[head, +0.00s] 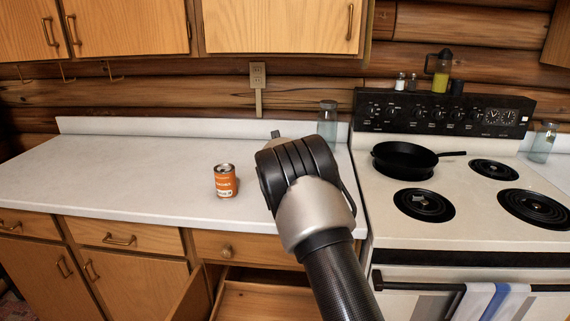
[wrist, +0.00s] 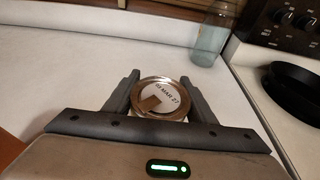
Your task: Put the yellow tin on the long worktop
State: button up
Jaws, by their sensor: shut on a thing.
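My gripper (wrist: 160,88) is shut on a round tin (wrist: 163,98), with one finger on each side. In the wrist view I see its silver rim and pale lid with dark print and a tan patch; the colour of its side is hidden. The long worktop (head: 120,180) is pale and runs left of the stove. In the head view my gripper (head: 277,137) is over its right part, mostly behind my wrist, and the held tin is hidden. I cannot tell whether the tin touches the worktop.
An orange-labelled tin (head: 226,182) stands upright on the worktop, left of my gripper. A glass jar (head: 328,119) stands at the back right, near the stove. A black pan (head: 403,158) is on the stove. A drawer (head: 262,300) below is open. The worktop's left is clear.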

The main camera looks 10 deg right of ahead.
jog(key=shift+f, duration=0.75)
jog(key=shift+f, duration=0.1)
jog(key=o, duration=1.5)
jog(key=shift+c, duration=0.2)
